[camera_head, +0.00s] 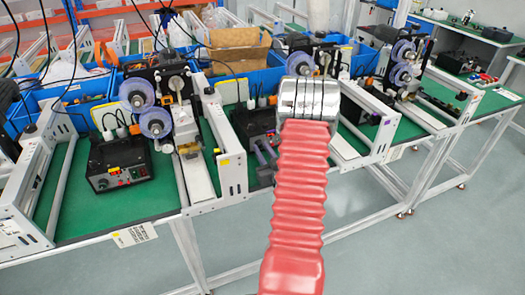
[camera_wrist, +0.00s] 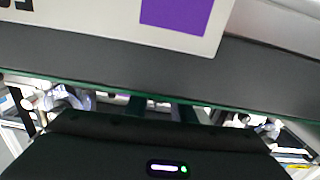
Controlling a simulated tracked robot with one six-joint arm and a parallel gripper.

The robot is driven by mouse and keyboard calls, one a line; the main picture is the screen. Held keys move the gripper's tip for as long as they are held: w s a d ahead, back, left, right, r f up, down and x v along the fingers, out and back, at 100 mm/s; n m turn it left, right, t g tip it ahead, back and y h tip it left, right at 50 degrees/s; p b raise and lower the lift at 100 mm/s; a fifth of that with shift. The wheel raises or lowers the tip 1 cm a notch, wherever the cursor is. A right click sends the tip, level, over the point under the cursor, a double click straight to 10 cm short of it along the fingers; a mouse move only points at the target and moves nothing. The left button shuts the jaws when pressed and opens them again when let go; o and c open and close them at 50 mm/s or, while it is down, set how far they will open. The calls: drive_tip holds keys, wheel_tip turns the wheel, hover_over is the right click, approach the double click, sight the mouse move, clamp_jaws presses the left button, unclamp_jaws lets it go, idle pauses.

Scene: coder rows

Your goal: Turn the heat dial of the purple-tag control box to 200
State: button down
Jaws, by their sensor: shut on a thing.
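The purple tag (camera_wrist: 178,14) sits on a white label at the top of the wrist view, with part of some black lettering at the left. In the head view my red-sleeved arm covers the gripper.
Another black control box (camera_head: 118,165) stands on the green bench (camera_head: 75,215) at the left. White rail frames (camera_head: 222,150) and spool machines (camera_head: 155,123) stand close around. Blue bins (camera_head: 80,95) line the back. The floor (camera_head: 440,250) at the right front is clear.

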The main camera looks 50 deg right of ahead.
drive_tip(key=c, duration=1.8)
unclamp_jaws()
drive_tip(key=shift+s, duration=0.15)
drive_tip(key=v, duration=1.3)
drive_tip(key=shift+s+a, duration=0.2)
drive_tip(key=shift+a, duration=0.05)
